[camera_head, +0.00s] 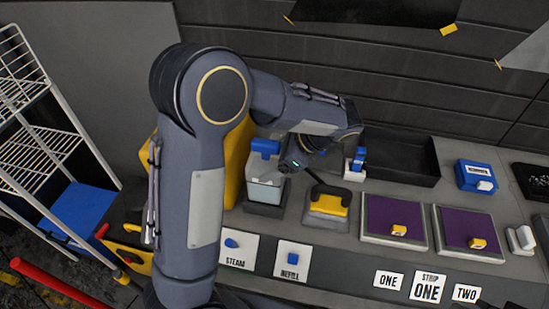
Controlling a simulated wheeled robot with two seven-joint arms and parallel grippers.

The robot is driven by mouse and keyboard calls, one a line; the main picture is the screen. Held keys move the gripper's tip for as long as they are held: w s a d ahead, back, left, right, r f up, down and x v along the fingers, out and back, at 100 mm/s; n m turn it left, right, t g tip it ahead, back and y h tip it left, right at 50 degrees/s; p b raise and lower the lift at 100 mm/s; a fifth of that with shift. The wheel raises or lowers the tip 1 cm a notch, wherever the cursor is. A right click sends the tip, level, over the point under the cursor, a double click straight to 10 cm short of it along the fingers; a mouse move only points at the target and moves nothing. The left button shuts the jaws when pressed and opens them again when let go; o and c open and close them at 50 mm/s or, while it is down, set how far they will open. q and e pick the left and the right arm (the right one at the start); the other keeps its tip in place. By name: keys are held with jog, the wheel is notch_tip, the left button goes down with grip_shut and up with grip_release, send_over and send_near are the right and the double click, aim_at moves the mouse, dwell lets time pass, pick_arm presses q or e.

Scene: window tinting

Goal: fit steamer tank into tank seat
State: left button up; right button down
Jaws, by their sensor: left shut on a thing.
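The steamer tank (265,190) is a pale translucent box with a blue cap on top. It stands upright, left of the picture's middle, directly over a dark grey tank seat (263,209). I cannot tell whether it is fully down in the seat or slightly above it. My left gripper (284,168) reaches in from the right side of the tank and is shut on its upper part. The fingertips are partly hidden by the gripper body. My right gripper is not in view.
A yellow body (240,150) stands close left of the tank, partly behind my arm. A yellow-and-grey tool (328,203) sits close right. Farther right are purple pads (395,218), a black tray (403,158) and a blue box (476,176). STEAM and REFILL cards lie in front.

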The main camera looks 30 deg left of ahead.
pick_arm(q)
jog(key=shift+f+b, duration=1.2)
jog(key=shift+f, duration=0.85)
jog(key=o, duration=1.8)
jog(key=shift+o, duration=0.2)
jog(key=v, duration=0.7)
jog(key=shift+d+r+b, duration=0.25)
jog(key=shift+b, duration=0.2)
